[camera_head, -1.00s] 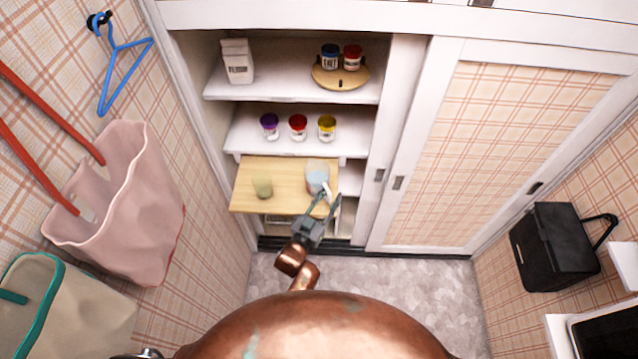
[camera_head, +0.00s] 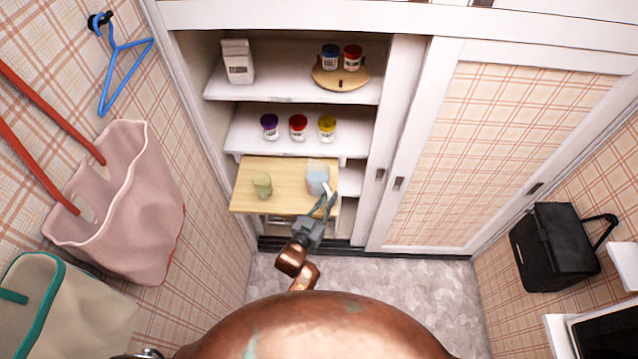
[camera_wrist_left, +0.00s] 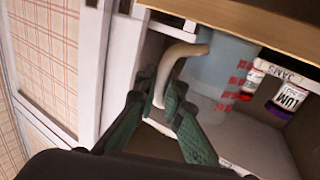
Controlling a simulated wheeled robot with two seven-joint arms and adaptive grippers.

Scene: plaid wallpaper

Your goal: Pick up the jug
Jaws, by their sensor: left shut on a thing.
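The jug (camera_head: 316,178) is pale blue with a whitish handle and stands on the light wooden board, near its right end. In the left wrist view the jug's blue body (camera_wrist_left: 215,65) shows with its curved cream handle (camera_wrist_left: 168,68). My left gripper (camera_head: 328,200) reaches up to the jug from the front. In the wrist view its green fingers (camera_wrist_left: 155,110) are shut on the handle, one on each side. My right gripper is not in view.
A small greenish cup (camera_head: 262,184) stands left of the jug on the wooden board (camera_head: 285,204). A shelf above holds several jars (camera_head: 298,127). The cabinet's white frame (camera_head: 392,150) stands close on the right.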

